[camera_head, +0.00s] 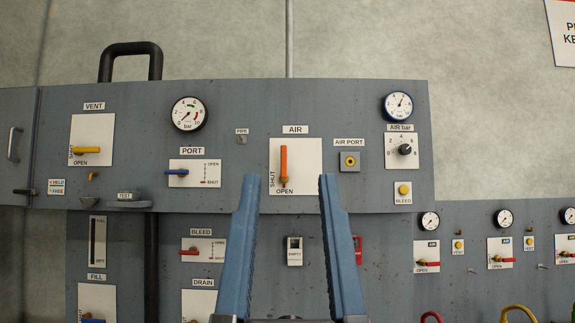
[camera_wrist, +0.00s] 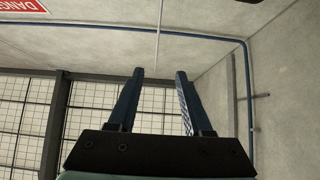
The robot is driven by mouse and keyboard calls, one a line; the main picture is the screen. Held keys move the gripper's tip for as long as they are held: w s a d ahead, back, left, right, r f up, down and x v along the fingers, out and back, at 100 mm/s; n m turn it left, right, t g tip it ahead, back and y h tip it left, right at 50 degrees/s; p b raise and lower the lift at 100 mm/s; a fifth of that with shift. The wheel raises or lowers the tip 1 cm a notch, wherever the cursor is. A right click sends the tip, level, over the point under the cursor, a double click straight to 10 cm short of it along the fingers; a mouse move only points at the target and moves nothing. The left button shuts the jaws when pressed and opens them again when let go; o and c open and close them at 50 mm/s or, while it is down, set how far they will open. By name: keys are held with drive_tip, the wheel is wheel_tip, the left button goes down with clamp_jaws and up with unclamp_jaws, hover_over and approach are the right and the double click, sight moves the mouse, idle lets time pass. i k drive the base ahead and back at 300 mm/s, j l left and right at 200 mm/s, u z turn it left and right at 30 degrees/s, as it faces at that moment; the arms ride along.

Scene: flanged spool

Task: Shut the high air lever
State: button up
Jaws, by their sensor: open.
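The high air lever (camera_head: 284,164) is an orange handle on a white plate labelled AIR, on the upper grey panel in the head view. It stands upright. SHUT is written along the plate's left side and OPEN along its bottom edge. My gripper (camera_head: 288,182) shows with two blue fingers spread apart, empty, in front of the panel and below the lever in the picture. The fingers appear on either side of the lever's column and do not visibly touch it. In the wrist view my gripper (camera_wrist: 160,72) is also open, with only ceiling and walls beyond; the lever is not in that view.
A yellow VENT lever (camera_head: 86,150) and a blue PORT lever (camera_head: 176,172) are to the left. The AIR PORT fitting (camera_head: 349,161) and AIR bar knob (camera_head: 404,149) are to the right. Lower red AIR levers (camera_head: 427,263) sit on the right panel.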

sight(283, 178)
drive_tip(key=i+j, duration=0.15)
drive_tip(key=i, duration=1.25)
drive_tip(key=i+j, duration=0.1)
drive_tip(key=i, duration=1.3)
